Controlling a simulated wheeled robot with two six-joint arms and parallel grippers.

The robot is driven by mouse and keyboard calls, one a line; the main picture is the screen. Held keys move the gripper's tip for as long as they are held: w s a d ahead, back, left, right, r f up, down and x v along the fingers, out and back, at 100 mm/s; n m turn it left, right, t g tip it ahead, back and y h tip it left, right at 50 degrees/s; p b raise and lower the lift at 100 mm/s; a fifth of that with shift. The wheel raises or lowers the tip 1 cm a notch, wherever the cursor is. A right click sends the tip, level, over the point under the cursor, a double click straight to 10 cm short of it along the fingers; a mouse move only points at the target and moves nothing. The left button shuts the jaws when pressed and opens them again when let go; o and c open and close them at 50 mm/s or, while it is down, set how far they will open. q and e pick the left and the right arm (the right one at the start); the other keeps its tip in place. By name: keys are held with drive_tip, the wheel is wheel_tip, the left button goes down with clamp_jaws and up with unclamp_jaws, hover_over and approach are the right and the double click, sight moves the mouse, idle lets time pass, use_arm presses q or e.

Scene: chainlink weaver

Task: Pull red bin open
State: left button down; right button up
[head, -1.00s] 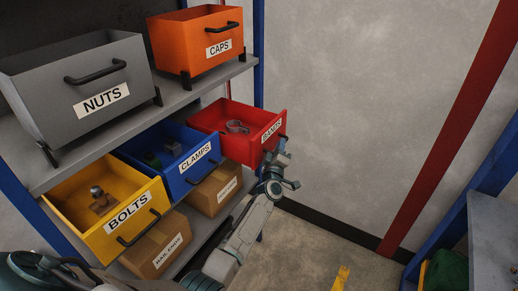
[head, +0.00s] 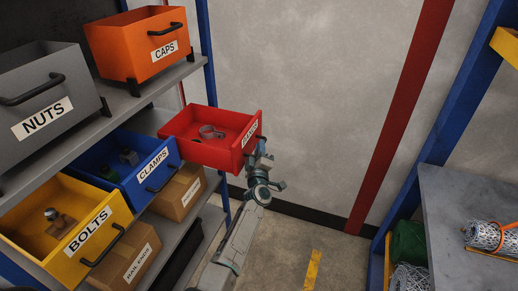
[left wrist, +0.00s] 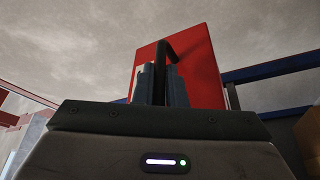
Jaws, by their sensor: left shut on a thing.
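The red bin (head: 190,151) is pulled well out from the shelf, past the front of the blue bin beside it. Its label is partly hidden at the handle side, and a metal ring-like piece (head: 211,131) lies inside. My left gripper (head: 260,152) is at the bin's front, shut on its dark handle. In the left wrist view, the two fingers (left wrist: 161,85) close around the black handle (left wrist: 168,49), with the red bin front (left wrist: 203,65) behind. My right gripper is not in view.
The blue CLAMPS bin (head: 117,190) and yellow BOLTS bin (head: 30,257) stand to the left, with cardboard boxes below. The grey NUTS bin (head: 85,85) and orange CAPS bin (head: 115,55) are above. A grey worktop (head: 450,205) is at right. Floor in front is open.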

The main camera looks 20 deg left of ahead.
use_arm(q)
drive_tip(key=c, duration=1.5)
unclamp_jaws()
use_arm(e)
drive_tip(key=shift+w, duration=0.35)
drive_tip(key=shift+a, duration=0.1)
